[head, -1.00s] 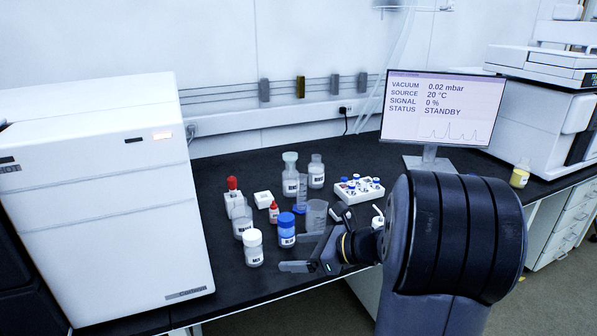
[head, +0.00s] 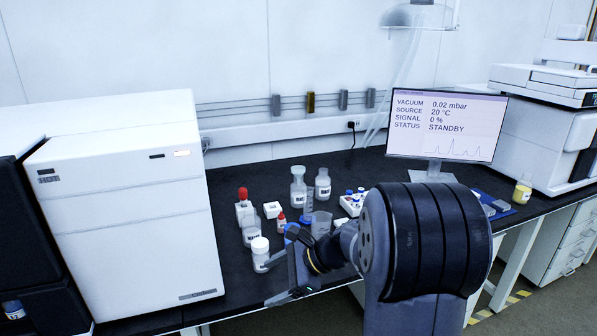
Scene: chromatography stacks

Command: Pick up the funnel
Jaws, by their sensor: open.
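I cannot make out a funnel for certain in the head view. A clear, tapered vessel (head: 321,224) stands among the bottles on the black bench, and I cannot tell whether it is a funnel or a beaker. My gripper (head: 273,281) is open and empty at the front of the bench, its fingers pointing left. It is in front of a white-capped bottle (head: 260,254) and partly hides a blue-capped bottle (head: 291,232). My arm hides part of the bench to the right.
A red-topped item (head: 243,207), a small white block (head: 272,210), tall bottles (head: 298,187) and a white vial rack (head: 350,204) stand close behind. A white instrument (head: 130,210) borders the left. A monitor (head: 445,125) stands right. Bare bench (head: 232,290) lies front left.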

